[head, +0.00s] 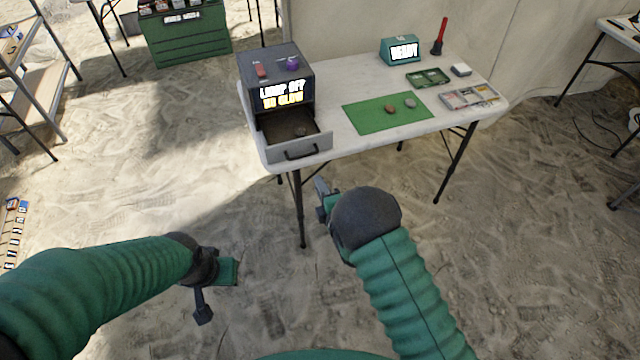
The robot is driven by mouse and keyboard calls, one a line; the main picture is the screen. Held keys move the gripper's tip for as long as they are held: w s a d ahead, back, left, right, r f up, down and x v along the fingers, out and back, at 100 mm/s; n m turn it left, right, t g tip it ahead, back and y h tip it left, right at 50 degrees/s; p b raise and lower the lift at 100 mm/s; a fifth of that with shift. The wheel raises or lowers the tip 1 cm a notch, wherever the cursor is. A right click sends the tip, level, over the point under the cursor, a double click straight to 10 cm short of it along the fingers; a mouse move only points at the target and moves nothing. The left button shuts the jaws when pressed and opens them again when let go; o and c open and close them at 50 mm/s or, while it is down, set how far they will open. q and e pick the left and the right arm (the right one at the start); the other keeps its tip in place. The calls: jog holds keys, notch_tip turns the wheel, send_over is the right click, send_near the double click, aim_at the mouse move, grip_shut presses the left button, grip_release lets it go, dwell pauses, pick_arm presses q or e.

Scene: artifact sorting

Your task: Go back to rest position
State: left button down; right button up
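My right gripper (323,194) shows beyond the dark round wrist of my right arm, below the front edge of the white table. Its fingers are small and partly hidden, so I cannot tell whether it is open or shut. My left gripper (204,306) hangs over the sandy floor at the lower left, clear of the table. I cannot tell how its fingers stand. I see no object at either gripper.
The white table (362,140) bears a dark box (276,75) with its drawer (300,148) pulled out, a green mat (372,117) with two small stones, a teal display box (400,50), a green tray (428,78) and a sectioned tray (470,98). Sandy floor lies open around my arms.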

jog(key=s+d+r+m+g+h+p, duration=0.4)
jog(key=s+d+r+m, duration=0.3)
jog(key=d+m, duration=0.4)
jog(key=s+d+r+m+g, duration=0.2)
jog(key=s+d+m+g, duration=0.1)
jog(key=s, duration=0.8)
jog(key=s+d+r+m+g, duration=0.2)
jog(key=s+m+g, duration=0.3)
jog(key=s, duration=0.6)
jog(key=d+m, duration=0.1)
jog(key=m, duration=0.1)
jog(key=shift+d+r+m+h, duration=0.15)
jog(key=shift+r+m+h, duration=0.15)
jog(key=shift+h, duration=0.1)
jog(key=shift+s+d, duration=0.15)
jog(key=shift+d, duration=0.05)
